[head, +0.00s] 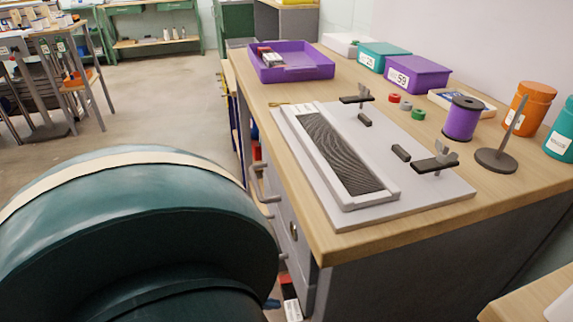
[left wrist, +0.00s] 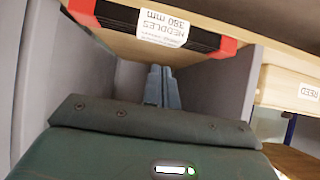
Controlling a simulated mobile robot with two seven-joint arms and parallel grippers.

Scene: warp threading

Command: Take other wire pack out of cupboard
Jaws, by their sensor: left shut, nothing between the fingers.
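In the left wrist view a black pack with red corners (left wrist: 198,38) lies at the top on a wooden surface. In the head view a small red, black and white pack (head: 270,58) lies in the purple tray (head: 318,70) on the workbench. My right gripper is not in view.
The workbench (head: 262,88) carries a loom-like frame (head: 290,130), a purple spool (head: 462,118), lidded boxes and orange and teal jars. In the left wrist view a wooden box (left wrist: 285,88) with an upside-down label stands beyond the right compartment wall. The floor left of the bench is open.

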